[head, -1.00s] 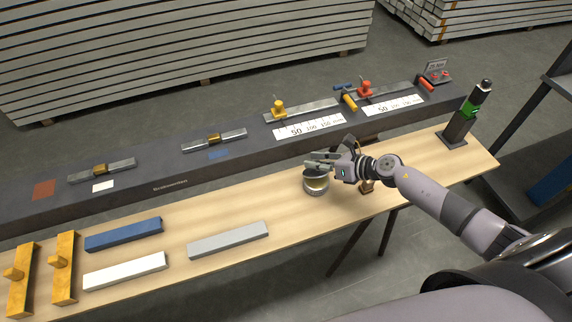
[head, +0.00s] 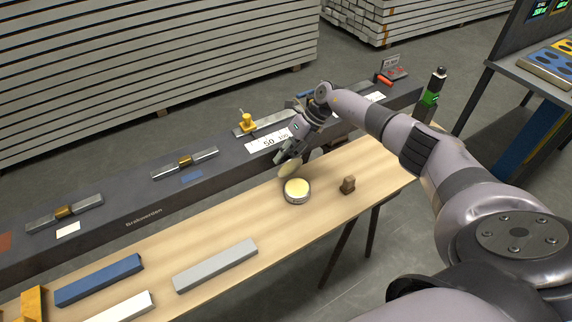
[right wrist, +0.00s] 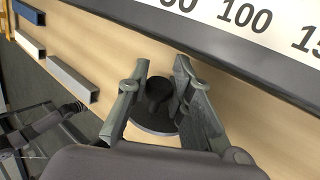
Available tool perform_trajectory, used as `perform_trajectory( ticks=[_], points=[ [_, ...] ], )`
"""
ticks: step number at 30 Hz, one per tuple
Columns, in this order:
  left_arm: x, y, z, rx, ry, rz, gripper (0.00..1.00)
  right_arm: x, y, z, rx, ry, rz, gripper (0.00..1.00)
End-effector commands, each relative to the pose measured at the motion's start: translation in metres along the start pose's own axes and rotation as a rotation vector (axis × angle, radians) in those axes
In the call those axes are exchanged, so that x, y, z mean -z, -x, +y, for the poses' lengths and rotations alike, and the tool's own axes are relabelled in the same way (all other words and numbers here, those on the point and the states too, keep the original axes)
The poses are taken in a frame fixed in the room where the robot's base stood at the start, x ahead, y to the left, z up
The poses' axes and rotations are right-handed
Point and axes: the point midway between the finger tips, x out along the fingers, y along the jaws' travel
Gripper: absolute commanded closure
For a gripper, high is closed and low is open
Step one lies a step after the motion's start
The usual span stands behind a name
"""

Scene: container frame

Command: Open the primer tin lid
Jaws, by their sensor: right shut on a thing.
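The primer tin (head: 297,197) stands open on the wooden bench, with a cream-coloured surface showing inside its metal rim. My right gripper (head: 284,153) is beyond the tin, towards the dark beam. It is shut on the tin's lid (head: 288,167), which hangs tilted with its pale underside towards the head camera, apart from the tin. In the right wrist view, the fingers of the right gripper (right wrist: 159,76) are on either side of the lid's dark knob (right wrist: 157,92); the lid's dark disc (right wrist: 152,126) shows below it. My left gripper is not in the head view.
A small wooden block (head: 347,185) stands right of the tin. Grey (head: 216,265) and blue (head: 98,280) bars lie left on the bench. The dark beam (head: 135,205) with rulers and clamps runs behind. A black-green post (head: 432,95) stands at right.

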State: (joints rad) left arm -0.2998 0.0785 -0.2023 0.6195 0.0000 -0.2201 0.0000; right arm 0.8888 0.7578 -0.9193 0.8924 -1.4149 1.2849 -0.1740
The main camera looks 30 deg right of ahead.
Motion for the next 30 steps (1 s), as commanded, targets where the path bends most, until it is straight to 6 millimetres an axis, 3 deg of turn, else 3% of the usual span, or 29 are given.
perform_trajectory(
  ticks=[1,6,23,24,30],
  points=[
    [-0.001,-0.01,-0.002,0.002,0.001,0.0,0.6,-0.001,-0.006,-0.003,0.0,-0.012,0.018,1.0],
    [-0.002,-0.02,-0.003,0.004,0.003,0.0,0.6,-0.002,-0.006,-0.003,0.0,-0.044,0.065,1.0],
    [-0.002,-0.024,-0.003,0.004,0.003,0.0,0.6,0.0,-0.007,-0.002,0.0,-0.061,0.096,1.0],
    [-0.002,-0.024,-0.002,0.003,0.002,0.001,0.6,0.0,-0.007,-0.003,0.0,-0.061,0.096,0.78],
    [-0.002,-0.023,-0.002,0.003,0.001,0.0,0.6,-0.001,-0.005,-0.002,0.0,-0.06,0.093,0.65]
  ],
)
